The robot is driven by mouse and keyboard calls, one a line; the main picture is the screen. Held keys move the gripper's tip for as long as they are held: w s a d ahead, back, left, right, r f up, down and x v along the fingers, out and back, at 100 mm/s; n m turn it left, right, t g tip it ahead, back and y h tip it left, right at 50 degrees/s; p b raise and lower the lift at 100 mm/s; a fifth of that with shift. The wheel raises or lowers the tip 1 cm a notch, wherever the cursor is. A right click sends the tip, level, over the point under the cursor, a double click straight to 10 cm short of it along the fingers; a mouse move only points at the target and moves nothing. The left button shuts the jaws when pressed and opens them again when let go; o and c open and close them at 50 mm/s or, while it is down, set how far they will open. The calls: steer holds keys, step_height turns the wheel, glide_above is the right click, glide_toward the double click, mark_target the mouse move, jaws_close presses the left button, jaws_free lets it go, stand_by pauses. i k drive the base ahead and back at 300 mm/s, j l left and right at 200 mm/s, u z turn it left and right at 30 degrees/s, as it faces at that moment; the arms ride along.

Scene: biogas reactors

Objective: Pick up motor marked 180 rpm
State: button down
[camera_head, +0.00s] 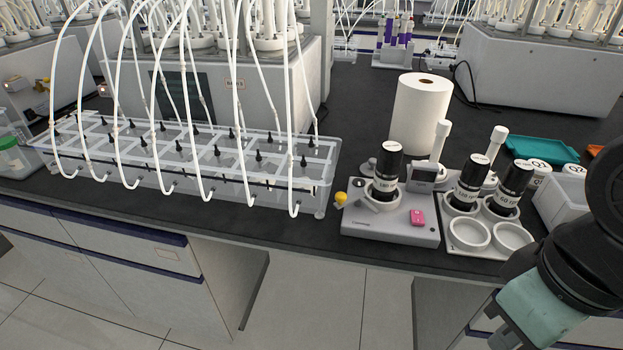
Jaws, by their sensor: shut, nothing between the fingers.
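The motor marked 180 rpm (389,165) is a black cylinder with a white label band. It stands upright in a white ring on a grey bench device (388,228). Two similar black motors stand to its right in a white ring holder (452,247); one label (468,193) seems to read 120 and the other (506,200) 60. My arm shows at the lower right, with dark joints and a pale green section. My gripper's fingers are not in view.
A white paper roll (421,112) stands behind the 180 motor. A clear rack (190,165) with white tubes fills the bench's left. A teal tray (541,150) and a white bin (566,199) lie right. Two front rings of the holder are empty.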

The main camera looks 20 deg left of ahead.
mark_target(389, 160)
steer(key=u, duration=0.55)
steer(key=i+j+z, duration=0.3)
steer(key=z, duration=0.15)
steer(key=i+j+z, duration=0.5)
steer(key=k, duration=0.1)
